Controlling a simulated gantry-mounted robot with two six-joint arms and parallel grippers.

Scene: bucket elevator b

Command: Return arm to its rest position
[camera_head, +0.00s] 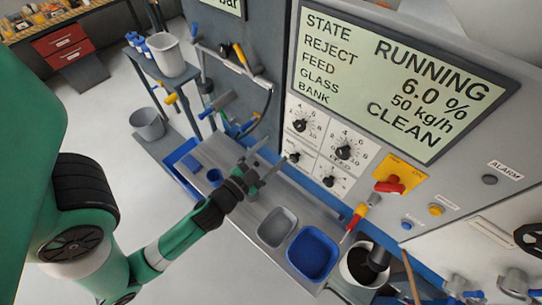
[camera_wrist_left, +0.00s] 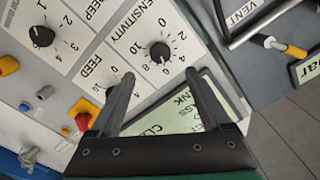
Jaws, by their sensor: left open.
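My left arm, green with black joints, comes in from the left in the head view. It reaches over the grey shelf (camera_head: 240,214) toward the control panel (camera_head: 318,150). My left gripper (camera_head: 269,160) is open and empty, with its fingers pointing at the panel's lower left knobs. In the left wrist view the two dark fingers (camera_wrist_left: 160,82) stand wide apart with nothing between them. The feed knob (camera_wrist_left: 112,94) shows just beyond the left finger there, and the sensitivity knob (camera_wrist_left: 160,52) lies beyond the gap. Whether a finger touches the panel I cannot tell. My right gripper is not in view.
A grey tray (camera_head: 277,227) and a blue tray (camera_head: 313,254) sit on the shelf. A red switch (camera_head: 389,184) on a yellow plate is right of the knobs. The display (camera_head: 395,75) reads RUNNING. A white bucket (camera_head: 167,54) stands at the back left; open floor lies below the shelf.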

